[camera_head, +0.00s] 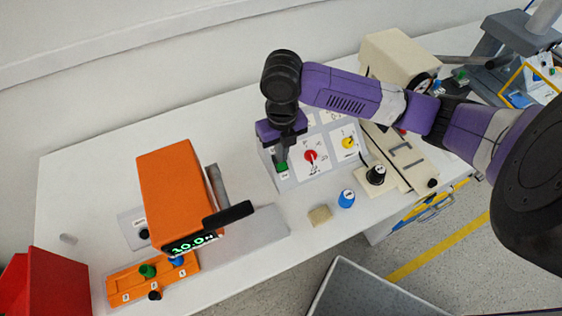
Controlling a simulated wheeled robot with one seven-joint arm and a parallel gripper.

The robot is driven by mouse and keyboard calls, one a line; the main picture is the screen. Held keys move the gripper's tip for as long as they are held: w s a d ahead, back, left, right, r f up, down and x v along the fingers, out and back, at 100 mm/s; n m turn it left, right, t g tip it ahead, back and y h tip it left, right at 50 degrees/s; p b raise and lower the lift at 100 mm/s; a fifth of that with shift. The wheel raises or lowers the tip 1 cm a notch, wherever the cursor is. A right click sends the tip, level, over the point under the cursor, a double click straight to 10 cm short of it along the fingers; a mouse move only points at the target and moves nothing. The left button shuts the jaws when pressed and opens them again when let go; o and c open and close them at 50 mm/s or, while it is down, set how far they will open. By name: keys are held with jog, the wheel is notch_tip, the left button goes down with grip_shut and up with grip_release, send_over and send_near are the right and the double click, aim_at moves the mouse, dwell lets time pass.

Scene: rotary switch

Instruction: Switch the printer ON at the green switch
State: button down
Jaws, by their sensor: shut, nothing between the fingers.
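A pale grey panel box (289,184) stands on the white table and carries several rotary switches on white plates. The green switch (281,168) is at its left end, partly hidden by my gripper. My gripper (282,157) points down right at the green switch, its fingers shut with nothing between them. I cannot tell if the fingertips touch the knob, nor which way the knob is turned. To its right are a red switch (310,156) and a yellow switch (348,143) on the same panel.
An orange machine (172,190) with a lit display and a black-handled lever stands left of the panel. A blue knob-like item (346,199) and a tan block (319,215) lie in front. A beige device (398,58) stands behind my arm. The table's back left is clear.

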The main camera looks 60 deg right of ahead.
aim_at(282, 165)
jog(key=shift+f+b, duration=0.95)
jog(key=shift+f, duration=0.2)
dwell(0.4)
jog(key=shift+r, duration=0.2)
notch_tip(282, 165, up, 7)
jog(key=p, duration=0.4)
jog(key=shift+f+p, duration=0.15)
jog(key=shift+p, duration=0.15)
jog(key=shift+s, duration=0.1)
dwell(0.5)
